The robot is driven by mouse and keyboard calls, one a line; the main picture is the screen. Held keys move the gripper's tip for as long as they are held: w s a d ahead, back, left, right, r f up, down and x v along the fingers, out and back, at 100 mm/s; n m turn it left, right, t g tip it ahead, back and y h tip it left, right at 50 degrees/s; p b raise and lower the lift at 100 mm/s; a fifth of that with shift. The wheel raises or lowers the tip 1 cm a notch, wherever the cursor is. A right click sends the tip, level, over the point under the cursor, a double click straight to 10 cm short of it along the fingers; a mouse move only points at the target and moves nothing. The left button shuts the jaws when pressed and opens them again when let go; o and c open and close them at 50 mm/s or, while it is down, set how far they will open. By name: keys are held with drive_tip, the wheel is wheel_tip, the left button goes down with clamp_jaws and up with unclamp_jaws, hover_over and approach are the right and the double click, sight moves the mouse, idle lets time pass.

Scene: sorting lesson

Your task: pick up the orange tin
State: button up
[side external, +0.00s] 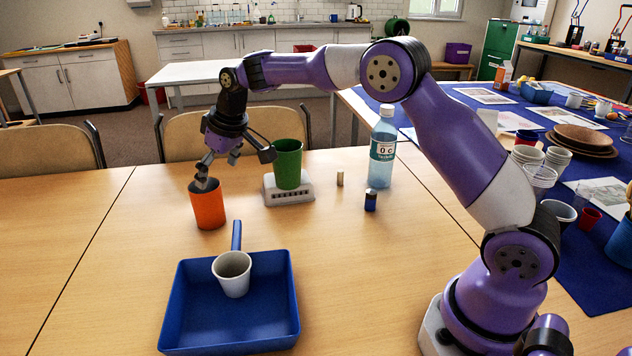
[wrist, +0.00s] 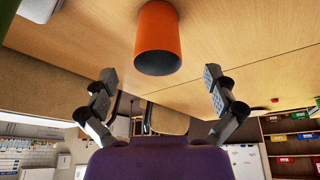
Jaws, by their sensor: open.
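The orange tin (side external: 207,207) stands upright on the wooden table, left of the white scale. In the wrist view the orange tin (wrist: 157,40) shows beyond the fingertips, roughly centred between them. My gripper (side external: 204,175) is at the tin's top in the side view, with a finger at or over its rim; I cannot tell if they touch. In the wrist view my gripper (wrist: 160,85) has its two fingers wide apart with nothing between them.
A green cup (side external: 288,163) stands on a white scale (side external: 289,194) right of the tin. A water bottle (side external: 382,150) and small cylinders stand further right. A blue tray (side external: 181,309) holding a white cup (side external: 233,274) lies in front. The table's left side is clear.

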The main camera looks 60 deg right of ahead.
sight(211, 205)
drive_tip(key=x, duration=1.1)
drive_tip(key=shift+w+d, duration=0.15)
drive_tip(key=shift+d, duration=0.05)
drive_tip(key=shift+r, duration=0.1)
drive_tip(key=c, duration=1.3)
